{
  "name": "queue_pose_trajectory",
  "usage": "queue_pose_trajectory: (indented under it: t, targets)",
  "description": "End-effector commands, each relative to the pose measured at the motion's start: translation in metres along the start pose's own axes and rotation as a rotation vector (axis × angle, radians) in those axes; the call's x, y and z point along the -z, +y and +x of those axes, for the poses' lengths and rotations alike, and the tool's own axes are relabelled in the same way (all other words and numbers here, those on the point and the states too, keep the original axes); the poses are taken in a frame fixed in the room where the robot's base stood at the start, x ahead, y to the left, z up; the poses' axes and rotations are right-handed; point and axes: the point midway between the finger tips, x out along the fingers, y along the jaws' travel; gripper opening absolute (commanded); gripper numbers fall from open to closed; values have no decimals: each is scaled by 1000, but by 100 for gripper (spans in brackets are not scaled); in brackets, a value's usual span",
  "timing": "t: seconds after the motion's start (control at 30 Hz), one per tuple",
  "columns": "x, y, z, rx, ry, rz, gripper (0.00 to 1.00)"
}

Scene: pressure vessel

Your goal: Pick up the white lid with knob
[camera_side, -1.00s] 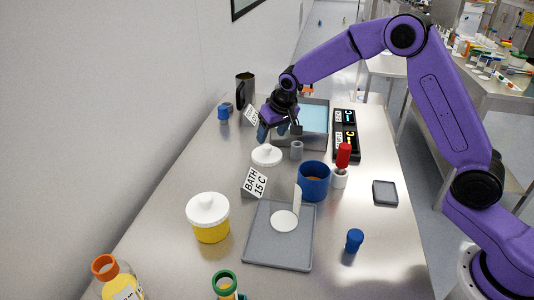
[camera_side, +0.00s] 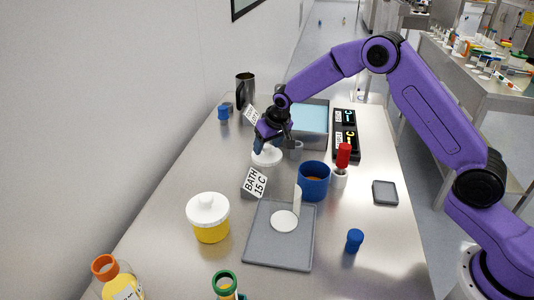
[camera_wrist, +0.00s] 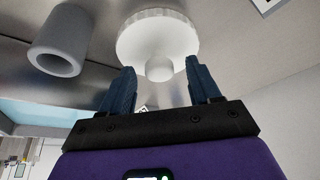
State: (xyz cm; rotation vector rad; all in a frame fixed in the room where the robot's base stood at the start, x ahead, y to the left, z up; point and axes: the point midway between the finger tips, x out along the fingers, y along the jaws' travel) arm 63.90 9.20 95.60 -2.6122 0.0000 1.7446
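The white lid with knob (camera_side: 266,160) lies on the bench behind the BATH 15 C sign in the side view. In the wrist view the lid (camera_wrist: 158,32) is a white disc, with its round knob (camera_wrist: 160,69) facing my gripper. My gripper (camera_wrist: 157,76) is open, with its two blue fingers on either side of the knob's line and the knob near the fingertips. In the side view my gripper (camera_side: 268,145) is just above the lid and hides part of it, including the knob. I cannot tell whether a finger touches it.
The sign (camera_side: 254,182), blue pot (camera_side: 314,183) and yellow jar with a white lid (camera_side: 209,219) stand nearer the front. A water bath (camera_side: 311,119) is behind.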

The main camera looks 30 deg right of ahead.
Motion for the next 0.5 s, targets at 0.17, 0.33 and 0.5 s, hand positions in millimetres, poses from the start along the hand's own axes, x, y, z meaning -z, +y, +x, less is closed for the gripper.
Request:
queue_pose_trajectory:
  t: [0.17,0.33,0.5]
  targets:
    - [0,0,0,0,0,0,4]
    - [0,0,0,0,0,0,3]
    - [0,0,-1,0,0,0,3]
